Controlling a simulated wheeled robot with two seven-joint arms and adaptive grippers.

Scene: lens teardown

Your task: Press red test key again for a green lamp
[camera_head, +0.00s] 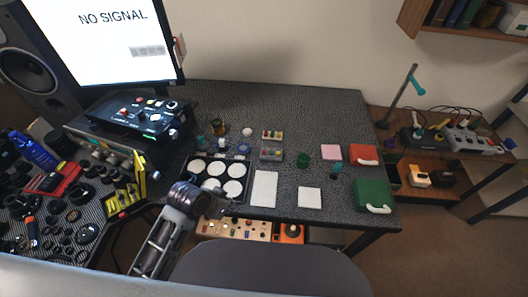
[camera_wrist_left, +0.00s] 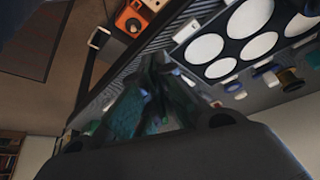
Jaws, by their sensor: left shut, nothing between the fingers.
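My left gripper (camera_head: 229,209) is at the front edge of the table, by the black tray of white discs (camera_head: 249,172). It is shut and empty. In the left wrist view its dark fingers (camera_wrist_left: 158,85) show blurred, with the tray of discs (camera_wrist_left: 186,34) beyond them to the upper right. A black control box (camera_head: 148,117) with small red and pale controls stands below the monitor, away from the gripper. I cannot tell for sure which control is the red test key, and no lit green lamp can be made out. My right gripper is out of view.
The monitor (camera_head: 112,40) reads "NO SIGNAL". A wooden board with coloured knobs (camera_head: 236,229) and an orange unit (camera_head: 289,233) sit below the table's front edge. Green (camera_head: 371,195) and red (camera_head: 364,154) cases lie at the right. The table's back right is clear.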

